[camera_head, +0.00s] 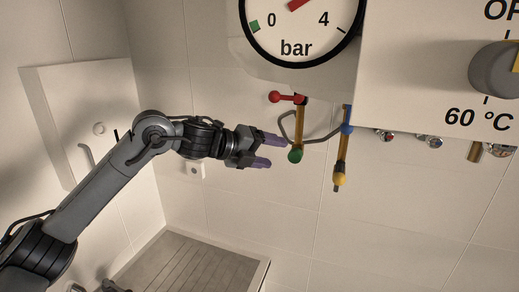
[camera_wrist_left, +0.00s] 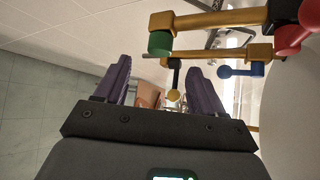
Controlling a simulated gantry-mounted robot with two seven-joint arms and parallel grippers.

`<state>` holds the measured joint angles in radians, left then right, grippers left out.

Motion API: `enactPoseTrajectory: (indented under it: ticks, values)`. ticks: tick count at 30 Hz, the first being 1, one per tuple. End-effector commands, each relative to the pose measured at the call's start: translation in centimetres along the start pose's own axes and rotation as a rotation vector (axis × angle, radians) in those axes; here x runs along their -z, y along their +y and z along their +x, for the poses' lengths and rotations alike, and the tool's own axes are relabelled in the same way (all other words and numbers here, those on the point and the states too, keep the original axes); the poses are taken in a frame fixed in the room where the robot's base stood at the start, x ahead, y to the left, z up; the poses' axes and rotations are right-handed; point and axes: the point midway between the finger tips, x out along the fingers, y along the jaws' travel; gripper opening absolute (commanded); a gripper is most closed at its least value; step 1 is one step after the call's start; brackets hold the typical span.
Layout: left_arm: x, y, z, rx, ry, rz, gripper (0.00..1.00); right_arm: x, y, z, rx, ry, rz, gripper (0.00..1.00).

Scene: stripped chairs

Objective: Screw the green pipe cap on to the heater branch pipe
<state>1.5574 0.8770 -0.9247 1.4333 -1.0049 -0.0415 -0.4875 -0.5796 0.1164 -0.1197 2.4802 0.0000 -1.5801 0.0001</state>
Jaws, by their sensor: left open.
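The green pipe cap (camera_head: 296,156) sits at the lower end of a brass pipe (camera_head: 299,125) with a red valve handle (camera_head: 275,97). How tightly it is seated cannot be told. My left gripper (camera_head: 270,152) is open and empty, its purple fingers pointing right, just left of the cap in the head view. In the left wrist view the green cap (camera_wrist_left: 160,43) is at the end of its horizontal-looking pipe (camera_wrist_left: 215,19), beyond the fingertips of the open gripper (camera_wrist_left: 159,64). I cannot tell which pipe is the heater branch. My right gripper does not show.
A second brass pipe (camera_head: 343,150) with a blue valve handle (camera_head: 346,128) and a yellow end piece (camera_head: 339,179) hangs to the right. A grey curved tube (camera_head: 318,139) runs by both pipes. A pressure gauge (camera_head: 300,45) is above. The tiled wall below is clear.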

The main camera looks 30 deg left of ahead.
Motion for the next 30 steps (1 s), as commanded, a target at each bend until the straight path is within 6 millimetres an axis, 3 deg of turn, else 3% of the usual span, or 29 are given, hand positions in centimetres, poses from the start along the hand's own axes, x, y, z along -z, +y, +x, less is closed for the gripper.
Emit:
enactPoseTrajectory:
  ticks: [9, 15, 28, 30]
  values:
    - [0.0, -0.1, 4.8, -0.002, 0.002, -0.001, 0.69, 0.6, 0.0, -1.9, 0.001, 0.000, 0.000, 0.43]
    - [0.0, -0.1, 6.6, -0.001, 0.001, -0.001, 0.69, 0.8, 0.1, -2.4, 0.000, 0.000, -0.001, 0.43]
    - [0.0, 0.0, 7.3, 0.000, 0.000, 0.000, 0.69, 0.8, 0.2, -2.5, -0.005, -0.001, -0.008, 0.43]
    - [0.0, 0.0, 7.3, 0.000, 0.000, 0.000, 0.60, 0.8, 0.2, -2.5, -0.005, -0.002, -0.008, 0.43]
